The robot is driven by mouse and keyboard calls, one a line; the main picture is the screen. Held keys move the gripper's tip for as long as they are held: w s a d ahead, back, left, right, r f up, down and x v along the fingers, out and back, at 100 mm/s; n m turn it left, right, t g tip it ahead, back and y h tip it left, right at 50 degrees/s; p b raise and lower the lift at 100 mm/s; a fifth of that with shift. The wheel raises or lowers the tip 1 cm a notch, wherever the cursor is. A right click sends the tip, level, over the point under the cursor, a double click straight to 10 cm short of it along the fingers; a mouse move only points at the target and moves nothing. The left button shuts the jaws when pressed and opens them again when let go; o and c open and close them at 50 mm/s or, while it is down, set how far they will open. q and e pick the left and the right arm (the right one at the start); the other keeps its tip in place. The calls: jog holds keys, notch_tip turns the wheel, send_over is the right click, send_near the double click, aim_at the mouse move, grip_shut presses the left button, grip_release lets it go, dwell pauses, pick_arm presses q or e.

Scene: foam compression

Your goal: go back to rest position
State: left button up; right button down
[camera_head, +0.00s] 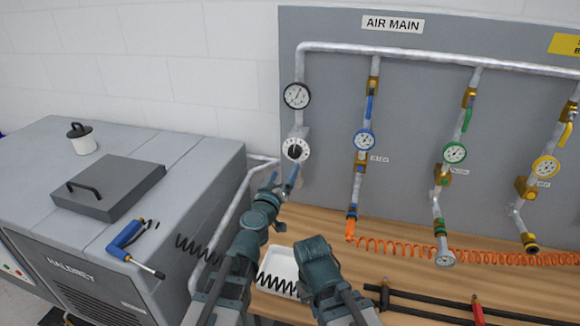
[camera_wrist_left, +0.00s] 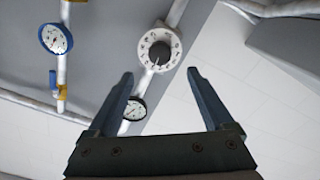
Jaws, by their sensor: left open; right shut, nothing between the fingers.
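My left gripper (camera_head: 284,182) is open and empty, raised in front of the panel just below the white dial knob (camera_head: 296,150). In the left wrist view its two blue fingers (camera_wrist_left: 160,76) stand wide apart, and the dial (camera_wrist_left: 159,48) shows beyond the gap between their tips. The fingers do not hold the dial; whether a tip touches anything is hard to tell. My right gripper (camera_head: 312,248) is shut with nothing in it, lower and to the right, in front of the white tray (camera_head: 274,262), which it partly hides.
The grey panel (camera_head: 400,120) carries an air main, gauges and coloured valves. An orange coiled hose (camera_head: 400,247) lies on the wooden bench (camera_head: 400,275). A grey machine (camera_head: 180,180) at left holds a blue-handled tool (camera_head: 128,236), a lidded block (camera_head: 108,188) and a white pot (camera_head: 83,141).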

pick_arm(q)
jog(key=v, duration=0.3)
jog(key=shift+s, duration=0.15)
